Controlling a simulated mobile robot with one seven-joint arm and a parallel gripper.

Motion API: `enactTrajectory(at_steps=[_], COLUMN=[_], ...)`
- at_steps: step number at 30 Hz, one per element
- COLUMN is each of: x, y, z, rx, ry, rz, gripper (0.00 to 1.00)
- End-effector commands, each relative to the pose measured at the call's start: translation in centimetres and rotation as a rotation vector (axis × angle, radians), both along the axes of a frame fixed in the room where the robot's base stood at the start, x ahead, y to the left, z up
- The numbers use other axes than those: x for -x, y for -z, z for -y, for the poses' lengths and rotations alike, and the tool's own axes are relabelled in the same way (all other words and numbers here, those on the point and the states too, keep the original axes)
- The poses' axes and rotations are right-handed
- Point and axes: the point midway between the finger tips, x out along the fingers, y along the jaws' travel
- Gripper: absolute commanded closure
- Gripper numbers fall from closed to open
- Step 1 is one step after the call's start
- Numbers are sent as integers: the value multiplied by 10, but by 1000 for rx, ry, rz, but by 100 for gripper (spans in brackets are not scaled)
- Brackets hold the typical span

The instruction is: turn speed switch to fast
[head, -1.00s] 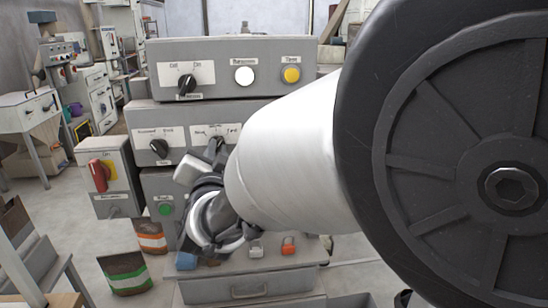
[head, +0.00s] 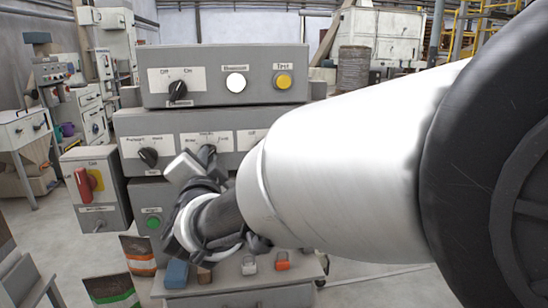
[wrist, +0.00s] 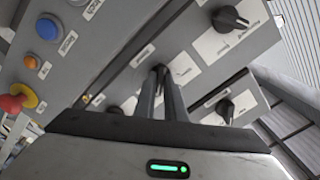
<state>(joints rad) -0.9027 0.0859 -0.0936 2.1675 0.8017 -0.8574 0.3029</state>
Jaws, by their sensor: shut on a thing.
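The speed switch (head: 207,154) is a dark knob on the middle grey panel, with a white slow/fast label behind it. My gripper (head: 192,165) is at this knob, with its fingers closed around it. In the wrist view, the two fingers (wrist: 165,92) reach up and grip the dark knob (wrist: 161,71). The fingers cover part of it. Its exact pointer direction is hard to read.
A mode knob (head: 148,157) sits left of the speed switch on the same panel. Above are an off/on knob (head: 178,91), a white button (head: 236,82) and a yellow button (head: 284,82). A red switch (head: 83,184) is at left. My arm hides the panel's right side.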

Motion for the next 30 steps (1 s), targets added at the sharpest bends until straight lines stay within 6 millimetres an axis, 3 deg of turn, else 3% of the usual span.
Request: enactTrajectory(at_steps=[1,2,5,17,23,30], x=[0,0,0,7,43,102], y=[-1,-1,-1,-1,-3,-2], z=[-1,-1,-1,1,9,23], rx=[-2,-2,-2,-1,-2,-1], ry=[-2,-2,-2,-3,-5,-5], rz=[0,0,0,0,1,1], gripper=[100,87,71,71,71,71])
